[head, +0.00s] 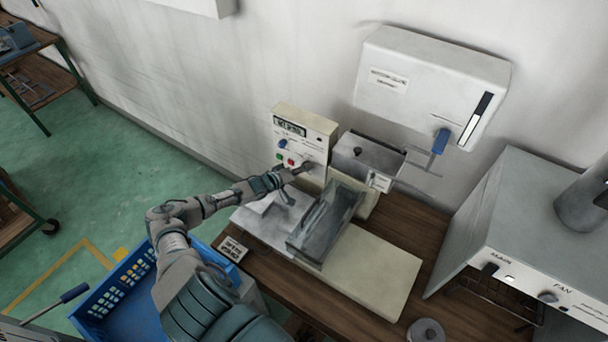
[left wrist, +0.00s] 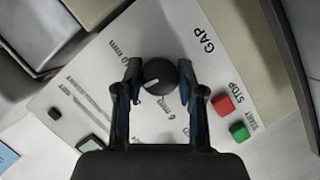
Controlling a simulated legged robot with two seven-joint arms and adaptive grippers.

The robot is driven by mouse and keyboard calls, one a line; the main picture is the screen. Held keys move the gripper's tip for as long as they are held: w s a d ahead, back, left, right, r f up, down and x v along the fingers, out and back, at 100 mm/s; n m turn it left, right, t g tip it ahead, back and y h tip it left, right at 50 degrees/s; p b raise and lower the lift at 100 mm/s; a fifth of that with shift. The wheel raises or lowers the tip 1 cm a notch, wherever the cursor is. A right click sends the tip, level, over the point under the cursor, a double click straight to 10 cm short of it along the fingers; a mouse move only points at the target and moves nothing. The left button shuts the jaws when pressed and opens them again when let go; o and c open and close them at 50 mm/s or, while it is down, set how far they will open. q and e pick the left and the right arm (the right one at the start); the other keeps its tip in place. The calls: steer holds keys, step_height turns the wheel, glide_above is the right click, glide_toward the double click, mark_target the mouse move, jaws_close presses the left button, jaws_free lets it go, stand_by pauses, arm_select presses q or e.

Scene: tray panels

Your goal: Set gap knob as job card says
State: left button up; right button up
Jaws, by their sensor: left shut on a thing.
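The black gap knob (left wrist: 158,76) sits on a white panel face beside the printed word GAP. A pale pointer line on it points to the lower left in the left wrist view. Printed mm marks ring the knob; they are too blurred to read surely. My left gripper (head: 302,169) is at the lower right of the control panel (head: 312,130). Its fingers (left wrist: 160,84) are shut on the knob from both sides. A small white card (head: 233,249) with dark print lies at the bench's front left; its text is too small to read. My right gripper is not seen.
A red STOP button (left wrist: 223,104) and a green START button (left wrist: 239,131) are close beside the right finger. A grey machine with a tilted clear cover (head: 327,222) stands below the panel. A blue crate (head: 98,302) is at the lower left, and a fan unit (head: 530,235) at right.

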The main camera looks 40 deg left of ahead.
arm_select(q)
steer(key=shift+f+n+h+b, duration=0.3)
steer(key=shift+n+b, duration=0.3)
steer(key=shift+b, duration=0.35)
steer(key=o, duration=1.1)
steer(key=shift+a, duration=0.1)
steer(key=shift+w, duration=0.1)
steer(key=shift+a, duration=0.1)
steer(key=shift+f+v, duration=0.1)
steer(key=shift+v, duration=2.9)
steer(key=shift+f+v, duration=0.15)
steer(key=shift+v, duration=2.8)
